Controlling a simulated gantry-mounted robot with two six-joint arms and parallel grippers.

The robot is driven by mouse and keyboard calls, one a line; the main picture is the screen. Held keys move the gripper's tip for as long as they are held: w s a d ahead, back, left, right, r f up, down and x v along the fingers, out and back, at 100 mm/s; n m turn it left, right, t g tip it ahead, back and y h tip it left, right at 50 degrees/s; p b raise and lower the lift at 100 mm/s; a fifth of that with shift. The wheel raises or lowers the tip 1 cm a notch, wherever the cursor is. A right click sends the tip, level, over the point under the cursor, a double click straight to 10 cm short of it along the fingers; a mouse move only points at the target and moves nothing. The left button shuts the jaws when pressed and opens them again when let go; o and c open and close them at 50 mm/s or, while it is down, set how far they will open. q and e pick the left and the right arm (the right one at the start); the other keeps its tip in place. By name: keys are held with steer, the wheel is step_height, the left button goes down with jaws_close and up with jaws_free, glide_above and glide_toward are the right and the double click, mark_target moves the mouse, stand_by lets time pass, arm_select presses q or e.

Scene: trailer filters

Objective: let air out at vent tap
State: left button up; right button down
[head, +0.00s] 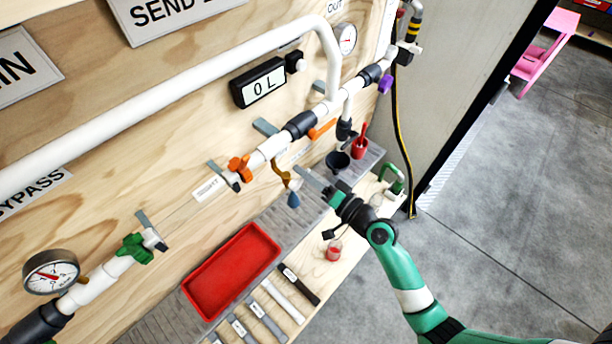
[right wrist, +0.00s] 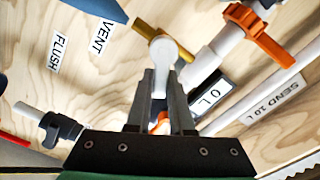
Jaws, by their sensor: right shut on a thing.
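The vent tap is a brass-coloured fitting (head: 281,172) low on the white pipe run, in the middle of the head view. In the right wrist view its brass part (right wrist: 150,29) lies just past my fingertips, near the VENT label (right wrist: 101,37). A white rounded lever (right wrist: 163,52) stands at the brass part. My right gripper (head: 305,179) reaches in from the lower right; in the right wrist view its fingers (right wrist: 162,85) are shut on the white lever. In the head view the lever is too small to make out. My left gripper is not in view.
An orange tap (head: 239,168) and a green tap (head: 134,247) sit on the pipe to the left. A red tray (head: 232,270) and several tools lie on the bench below.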

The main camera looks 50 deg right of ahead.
mark_target(298, 182)
steer(key=n, duration=0.2)
steer(key=a+r+n+b, duration=0.1)
steer(key=n, duration=0.1)
steer(key=shift+n, duration=0.3)
steer(key=shift+a+r+n+b, duration=0.1)
steer(key=shift+a+n+b, duration=0.2)
steer(key=shift+n, duration=0.55)
steer(key=shift+a+r+n+b, duration=0.2)
steer(key=shift+n+b, duration=0.15)
steer(key=shift+n, duration=0.45)
steer(key=shift+a+r+n+b, duration=0.1)
steer(key=shift+a+n+b, duration=0.2)
steer(key=shift+n, duration=0.55)
steer(key=c, duration=0.8)
jaws_free()
steer(key=s, duration=1.1)
steer(key=shift+s, duration=0.3)
